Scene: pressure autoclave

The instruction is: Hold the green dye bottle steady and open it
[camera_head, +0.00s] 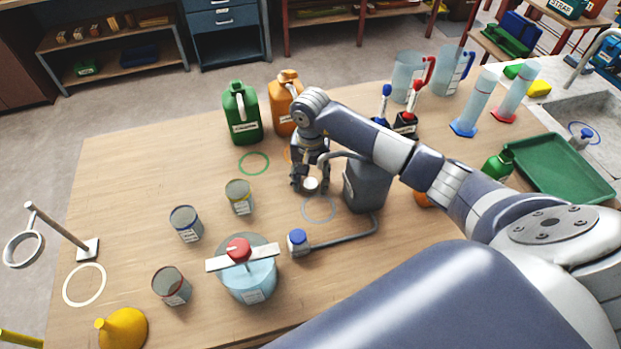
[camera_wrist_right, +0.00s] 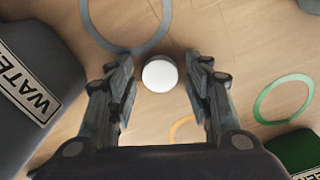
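A green jug-shaped bottle (camera_head: 242,116) with a handle and a white label stands upright at the back of the table, beside an orange one. Its lower part shows at the corner of the right wrist view (camera_wrist_right: 296,152), its label cut to letters like "EEN". My right gripper (camera_head: 310,186) points down at mid-table, in front of the orange bottle, apart from both green bottles. Its fingers are spread around a small round white thing (camera_wrist_right: 159,74), not visibly touching it. My left gripper is out of view.
The orange bottle (camera_head: 284,104) stands behind my right gripper. A dark grey water container (camera_head: 366,183) with a hose is close on its right. Several cans, a blue-filled vessel (camera_head: 247,279) and a yellow funnel (camera_head: 122,328) stand in front. A green ring (camera_head: 254,163) marks bare tabletop.

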